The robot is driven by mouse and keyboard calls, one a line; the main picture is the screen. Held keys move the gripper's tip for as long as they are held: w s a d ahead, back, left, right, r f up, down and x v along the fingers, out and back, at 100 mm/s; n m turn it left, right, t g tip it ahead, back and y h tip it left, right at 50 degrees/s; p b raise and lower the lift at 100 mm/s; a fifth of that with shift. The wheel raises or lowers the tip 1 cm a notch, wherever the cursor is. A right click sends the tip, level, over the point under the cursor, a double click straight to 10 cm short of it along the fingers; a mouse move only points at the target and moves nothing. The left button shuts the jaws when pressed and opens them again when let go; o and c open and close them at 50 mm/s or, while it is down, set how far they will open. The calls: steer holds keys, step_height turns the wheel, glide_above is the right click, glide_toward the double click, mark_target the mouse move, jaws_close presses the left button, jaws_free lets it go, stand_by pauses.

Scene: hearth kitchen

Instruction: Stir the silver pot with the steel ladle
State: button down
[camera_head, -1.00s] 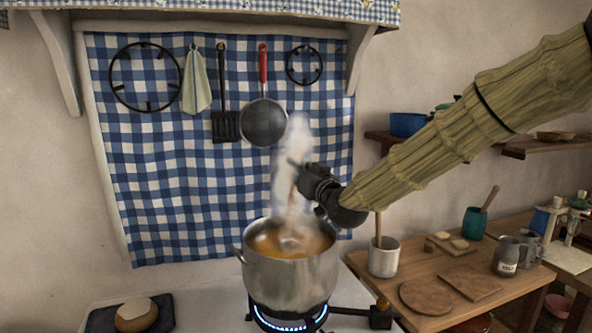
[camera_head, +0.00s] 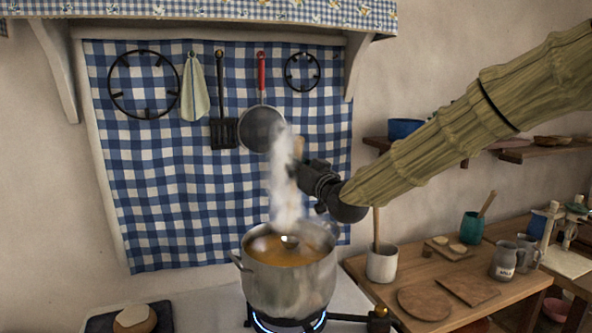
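The silver pot (camera_head: 288,284) stands on a lit burner, holding orange-brown soup (camera_head: 268,250). The steel ladle dips into it; its bowl (camera_head: 289,240) shows at the soup surface, near the middle and slightly toward the back. The ladle's upright handle is partly veiled by steam, with a brownish part beside my fingers. My gripper (camera_head: 302,174) is above the pot, at its right side, and appears shut on the ladle handle. The steam blurs the fingertips.
A white crock (camera_head: 382,263) with a wooden handle stands right of the pot on the wooden counter (camera_head: 420,275). A bread loaf (camera_head: 134,319) lies on a dark board at lower left.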

mark_target(300, 148)
steer(key=shift+w+d+r+p, duration=0.15)
steer(key=shift+r+p, duration=0.3)
steer(key=shift+r, duration=0.7)
steer(key=shift+w+d+r+p, duration=0.15)
steer(key=shift+r+p, duration=0.25)
steer(key=shift+r, duration=0.75)
